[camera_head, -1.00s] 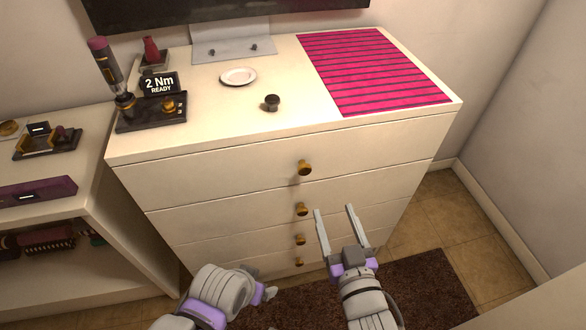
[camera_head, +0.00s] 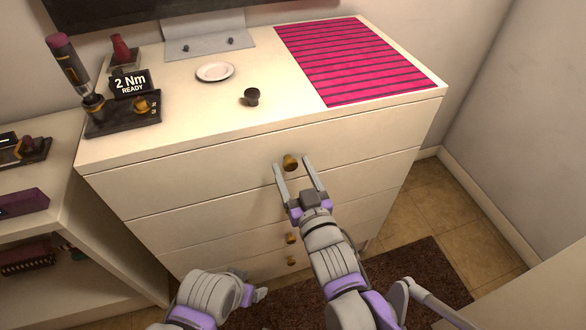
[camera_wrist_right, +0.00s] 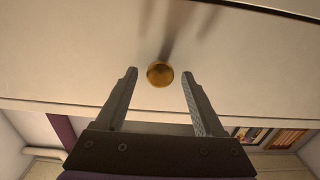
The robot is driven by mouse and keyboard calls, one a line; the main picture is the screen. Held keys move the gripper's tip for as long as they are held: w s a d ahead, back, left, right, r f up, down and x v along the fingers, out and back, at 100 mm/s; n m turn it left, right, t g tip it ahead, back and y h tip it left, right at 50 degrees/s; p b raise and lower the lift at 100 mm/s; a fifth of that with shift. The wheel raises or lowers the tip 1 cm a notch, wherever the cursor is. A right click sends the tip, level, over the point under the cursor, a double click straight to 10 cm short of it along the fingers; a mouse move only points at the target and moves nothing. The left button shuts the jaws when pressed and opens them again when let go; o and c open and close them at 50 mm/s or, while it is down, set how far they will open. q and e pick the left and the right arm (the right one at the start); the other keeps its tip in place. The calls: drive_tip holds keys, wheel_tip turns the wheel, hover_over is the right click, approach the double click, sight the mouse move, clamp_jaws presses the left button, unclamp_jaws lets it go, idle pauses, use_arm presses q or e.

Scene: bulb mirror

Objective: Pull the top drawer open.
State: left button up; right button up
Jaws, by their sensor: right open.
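The top drawer (camera_head: 220,172) of the white dresser is shut, its front flush with the drawers below. Its round brass knob (camera_head: 290,162) sits near the middle of the drawer front. My right gripper (camera_head: 292,163) is open, with one finger on each side of the knob in the head view. In the right wrist view the knob (camera_wrist_right: 160,74) lies between and slightly beyond the two fingertips (camera_wrist_right: 159,72), with a gap on both sides. My left arm shows low in the head view; its gripper's jaw state is unclear (camera_head: 254,295).
On the dresser top are a pink striped mat (camera_head: 355,60), a white plate (camera_head: 215,72), a small dark cup (camera_head: 251,96) and a screwdriver station (camera_head: 122,112). Lower knobs (camera_head: 291,238) stick out below my right gripper. A brown rug (camera_head: 420,275) lies on the floor.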

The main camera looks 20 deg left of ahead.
drive_tip(key=shift+w+a, duration=0.1)
drive_tip(key=shift+w, duration=0.05)
drive_tip(key=shift+c, duration=0.2)
clamp_jaws()
idle(1.2)
